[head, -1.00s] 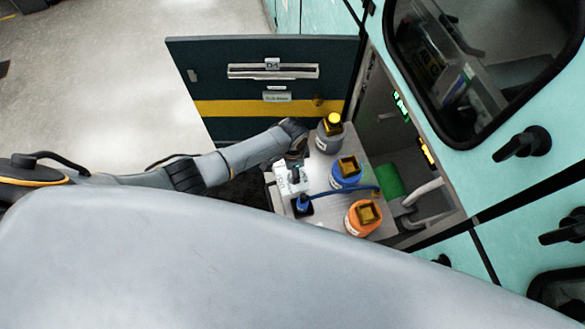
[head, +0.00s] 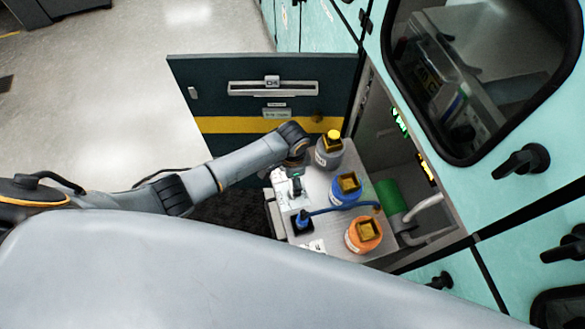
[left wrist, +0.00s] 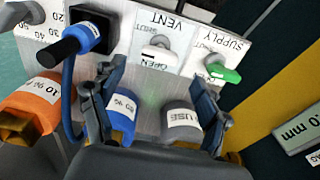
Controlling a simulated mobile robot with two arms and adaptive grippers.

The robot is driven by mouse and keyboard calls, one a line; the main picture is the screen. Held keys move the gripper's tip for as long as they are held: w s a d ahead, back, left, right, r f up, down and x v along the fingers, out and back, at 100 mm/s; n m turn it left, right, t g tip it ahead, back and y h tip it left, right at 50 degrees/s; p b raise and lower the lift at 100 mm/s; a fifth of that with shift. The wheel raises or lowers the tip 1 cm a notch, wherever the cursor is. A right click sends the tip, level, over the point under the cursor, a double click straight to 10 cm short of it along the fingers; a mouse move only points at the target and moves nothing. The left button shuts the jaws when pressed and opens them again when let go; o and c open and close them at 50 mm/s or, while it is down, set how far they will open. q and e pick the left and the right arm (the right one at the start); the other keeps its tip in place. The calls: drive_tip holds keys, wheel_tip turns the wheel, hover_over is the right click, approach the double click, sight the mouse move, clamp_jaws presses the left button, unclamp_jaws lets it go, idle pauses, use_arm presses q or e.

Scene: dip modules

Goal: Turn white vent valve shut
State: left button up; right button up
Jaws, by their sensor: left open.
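The white vent valve (left wrist: 156,50) shows in the left wrist view on the light panel under the VENT label, with OPEN and SHUT marks beside it. Which mark its handle points to is hard to tell. My left gripper (left wrist: 160,76) is open and empty, its two fingers spread to either side below the valve in the picture and apart from it. My right gripper is not in view.
A green supply valve (left wrist: 224,73) is right of the vent valve. A black socket block with a blue plug (left wrist: 78,40) is left of it. Grey (head: 328,153), blue (head: 345,190) and orange (head: 362,236) bottles stand close by. An open dark door (head: 270,98) stands behind.

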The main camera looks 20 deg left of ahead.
use_arm(q)
wheel_tip(320, 180, up, 7)
drive_tip(key=shift+f, duration=0.2)
drive_tip(key=shift+s+d, duration=0.1)
idle(0.5)
